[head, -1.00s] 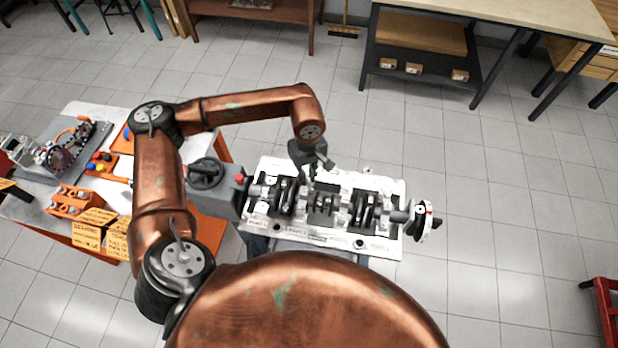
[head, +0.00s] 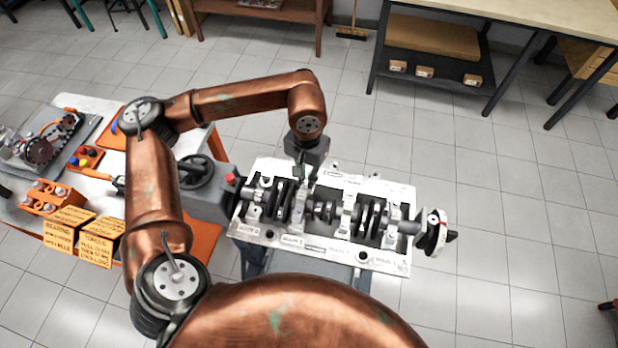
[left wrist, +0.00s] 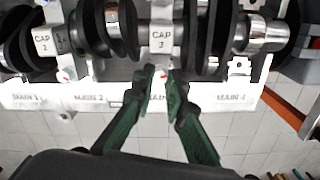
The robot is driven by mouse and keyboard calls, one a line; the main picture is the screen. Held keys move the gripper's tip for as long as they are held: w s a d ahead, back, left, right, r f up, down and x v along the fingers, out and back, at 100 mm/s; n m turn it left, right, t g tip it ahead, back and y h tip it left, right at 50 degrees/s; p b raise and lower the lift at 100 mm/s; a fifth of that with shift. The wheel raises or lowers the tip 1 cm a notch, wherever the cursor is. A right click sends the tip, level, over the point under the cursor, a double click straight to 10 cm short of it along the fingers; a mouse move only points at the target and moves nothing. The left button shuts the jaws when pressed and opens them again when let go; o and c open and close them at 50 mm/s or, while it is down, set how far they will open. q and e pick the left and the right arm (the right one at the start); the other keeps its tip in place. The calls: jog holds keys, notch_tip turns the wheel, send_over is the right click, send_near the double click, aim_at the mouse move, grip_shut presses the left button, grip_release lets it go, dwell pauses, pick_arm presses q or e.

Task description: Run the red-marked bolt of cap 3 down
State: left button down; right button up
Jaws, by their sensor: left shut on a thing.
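The engine block (head: 270,232) is pale, with the dark crankshaft (head: 372,215) across it. In the left wrist view, cap 3 (left wrist: 161,38) is a white labelled cap in the centre, with cap 2 (left wrist: 43,40) to its left. My left gripper (head: 307,178) reaches down to the block from its far side. In the left wrist view its green fingers (left wrist: 162,76) close at the lower end of cap 3. They are shut on the red-marked bolt (left wrist: 163,71), which is mostly hidden between the fingertips. My right gripper is not in view.
A bench on the left holds orange trays (head: 50,198), yellow boxes (head: 98,243) and another engine part (head: 40,148). A grey stand head with a handwheel (head: 196,172) is at the block's left end. A flanged crank end (head: 434,232) sticks out at the right.

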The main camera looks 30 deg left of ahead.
pick_arm(q)
jog(key=shift+w+r+m+b, duration=0.15)
jog(key=shift+m+b, duration=0.85)
jog(key=shift+m, duration=0.4)
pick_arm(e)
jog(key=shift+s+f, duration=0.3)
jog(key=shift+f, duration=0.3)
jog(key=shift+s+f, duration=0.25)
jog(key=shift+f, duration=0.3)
pick_arm(q)
jog(key=shift+r, duration=0.1)
jog(key=c, duration=1.9)
grip_release()
jog(key=shift+c, duration=0.2)
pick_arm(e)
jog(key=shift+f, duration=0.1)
pick_arm(q)
notch_tip(320, 180, up, 12)
